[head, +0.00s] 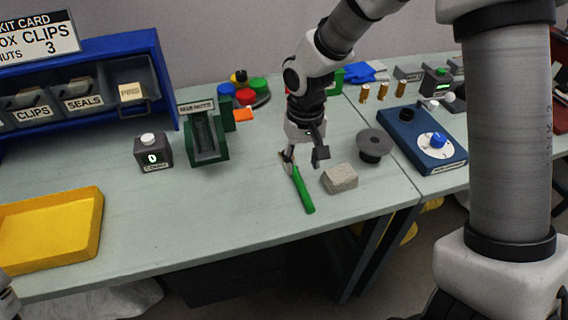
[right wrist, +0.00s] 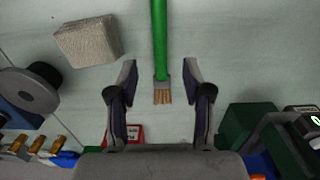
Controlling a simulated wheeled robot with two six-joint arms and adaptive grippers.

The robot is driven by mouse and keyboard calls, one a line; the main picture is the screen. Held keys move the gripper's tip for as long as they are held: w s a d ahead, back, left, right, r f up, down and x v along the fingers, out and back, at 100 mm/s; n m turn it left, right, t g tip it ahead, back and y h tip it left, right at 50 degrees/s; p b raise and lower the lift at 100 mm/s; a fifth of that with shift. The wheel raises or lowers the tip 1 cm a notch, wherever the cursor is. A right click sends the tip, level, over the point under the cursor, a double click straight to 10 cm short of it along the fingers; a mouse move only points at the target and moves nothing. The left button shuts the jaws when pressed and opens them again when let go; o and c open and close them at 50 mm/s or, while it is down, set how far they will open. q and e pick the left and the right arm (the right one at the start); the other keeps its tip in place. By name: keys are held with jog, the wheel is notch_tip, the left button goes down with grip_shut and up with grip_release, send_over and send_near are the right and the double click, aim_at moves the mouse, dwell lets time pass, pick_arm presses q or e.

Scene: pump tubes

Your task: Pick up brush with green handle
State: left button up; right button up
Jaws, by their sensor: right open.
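The brush with the green handle (head: 304,190) lies on the table in the head view, its handle pointing toward the front edge. In the right wrist view its green handle (right wrist: 159,40) comes down from the top, with the tan bristles (right wrist: 163,97) at its lower end. My right gripper (head: 305,160) is above the bristle end of the brush. In the right wrist view the right gripper (right wrist: 161,75) is open, with one finger on each side of the brush and a gap on both sides.
A grey block (head: 340,178) lies just right of the brush, and a dark round spool (head: 374,145) stands beyond it. A green holder (head: 207,138) and a counter box (head: 153,152) stand to the left. A yellow tray (head: 96,228) is at the front left. Table left of the brush is clear.

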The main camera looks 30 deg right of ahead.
aim_at(302, 187)
jog(key=s+f, duration=0.2)
jog(key=shift+a+f, duration=0.1)
jog(key=shift+f, duration=0.3)
jog(key=f, duration=0.2)
jog(key=w+f, duration=0.1)
jog(key=f, duration=0.1)
jog(key=shift+w+f, duration=0.1)
jog(key=shift+w, duration=0.05)
jog(key=shift+s+r, duration=0.2)
jog(key=shift+s, duration=0.1)
jog(key=c, duration=0.5)
jog(key=shift+w+a, duration=0.1)
grip_shut()
